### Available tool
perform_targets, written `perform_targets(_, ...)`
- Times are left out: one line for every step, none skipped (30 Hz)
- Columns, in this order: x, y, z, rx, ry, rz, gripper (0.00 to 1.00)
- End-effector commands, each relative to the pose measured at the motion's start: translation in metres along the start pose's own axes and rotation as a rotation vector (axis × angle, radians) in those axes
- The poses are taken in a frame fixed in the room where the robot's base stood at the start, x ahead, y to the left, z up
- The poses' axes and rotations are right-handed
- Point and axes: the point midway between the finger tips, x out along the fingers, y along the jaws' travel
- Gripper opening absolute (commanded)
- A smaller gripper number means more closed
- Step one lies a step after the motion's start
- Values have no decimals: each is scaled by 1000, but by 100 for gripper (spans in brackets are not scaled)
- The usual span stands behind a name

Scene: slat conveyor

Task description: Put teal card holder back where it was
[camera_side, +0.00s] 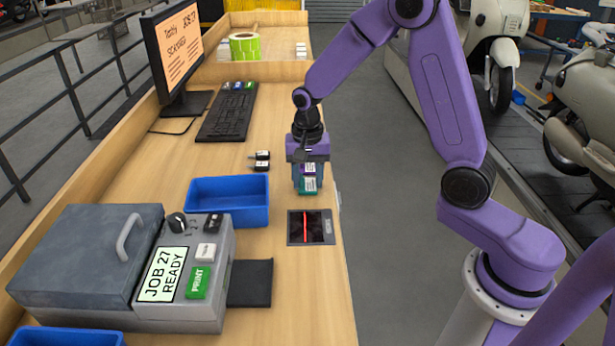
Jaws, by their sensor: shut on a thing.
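My gripper (307,160) points down over the bench, to the right of the blue tray and just beyond the black scanner plate. It is shut on the teal card holder (308,186), which has a pale label on its face. A purple part with another pale label shows just above the teal; I cannot tell whether it is a separate holder. The fingertips are mostly hidden, and I cannot tell whether the teal holder touches the bench.
A blue tray (228,222) and a scanner plate (297,239) with a red line are near. A grey printer (90,262), keyboard (227,112) and monitor (180,50) line the left. Bare bench lies below the scanner.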

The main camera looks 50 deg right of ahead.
Motion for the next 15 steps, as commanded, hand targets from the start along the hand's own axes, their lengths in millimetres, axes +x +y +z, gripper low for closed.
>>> perform_targets(1,0,0,0,0,0,17)
perform_targets(1,0,0,0,0,0,17)
perform_targets(1,0,0,0,0,0,17)
perform_targets(1,0,0,0,0,-1,17)
perform_targets(1,0,0,0,0,-1,17)
perform_targets(1,0,0,0,0,-1,17)
perform_targets(1,0,0,0,0,-1,17)
perform_targets(1,0,0,0,0,0,17)
perform_targets(2,0,0,0,0,0,17)
perform_targets(3,0,0,0,0,0,17)
perform_targets(4,0,0,0,0,0,17)
perform_targets(4,0,0,0,0,0,17)
perform_targets(4,0,0,0,0,-1,55)
perform_targets(4,0,0,0,1,-1,65)
perform_targets(4,0,0,0,0,-1,71)
